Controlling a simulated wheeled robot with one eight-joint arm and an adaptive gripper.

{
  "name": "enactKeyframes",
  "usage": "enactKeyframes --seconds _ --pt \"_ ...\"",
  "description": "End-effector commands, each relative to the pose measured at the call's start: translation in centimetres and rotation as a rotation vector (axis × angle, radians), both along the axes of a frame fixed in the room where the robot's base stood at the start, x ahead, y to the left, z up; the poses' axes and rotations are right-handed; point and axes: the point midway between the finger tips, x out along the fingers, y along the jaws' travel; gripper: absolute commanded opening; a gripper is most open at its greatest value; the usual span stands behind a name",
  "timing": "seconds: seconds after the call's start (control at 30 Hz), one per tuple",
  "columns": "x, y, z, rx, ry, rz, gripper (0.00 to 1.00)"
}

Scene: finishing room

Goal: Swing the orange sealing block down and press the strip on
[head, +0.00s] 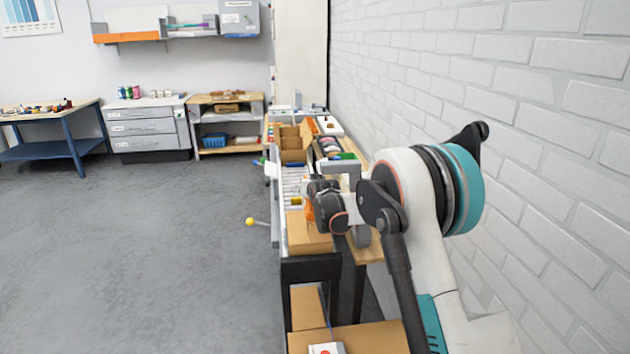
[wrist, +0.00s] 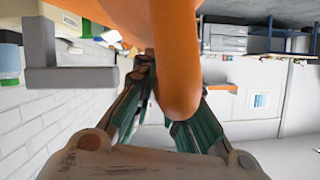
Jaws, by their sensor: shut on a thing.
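The orange sealing block (wrist: 178,75) fills the upper middle of the wrist view, with a rounded orange bar reaching down between my fingers. My gripper (wrist: 160,100) is shut on this bar, one green-and-dark finger on each side. In the head view, my gripper (head: 322,200) is at the bench, and only a small orange patch of the block (head: 309,210) shows beside it. The arm's wrist hides the rest. A closed cardboard carton (head: 306,236) lies at the near end of the bench, just below the gripper. I cannot make out the strip.
A grey bracket (wrist: 70,78) stands close to the block in the wrist view. An open cardboard box (head: 293,147) and small items crowd the bench behind. A yellow-knobbed lever (head: 250,222) sticks out left. The brick wall (head: 540,110) is close right; the floor (head: 140,260) left is clear.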

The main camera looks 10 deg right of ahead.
Motion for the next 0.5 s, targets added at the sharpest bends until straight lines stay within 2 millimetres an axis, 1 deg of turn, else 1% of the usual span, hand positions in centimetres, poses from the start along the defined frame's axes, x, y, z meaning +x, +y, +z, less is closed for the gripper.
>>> enactKeyframes --seconds 0.03,0.17,0.3,0.5 --pt "0.0 0.7 -1.0 -0.035 0.000 0.001 0.00" --pt "0.1 1.6 -2.7 -0.122 0.000 -0.004 0.00" --pt "0.2 2.3 -4.4 -0.119 0.000 -0.005 0.00" --pt "0.3 3.0 -6.4 -0.117 0.000 -0.006 0.00"
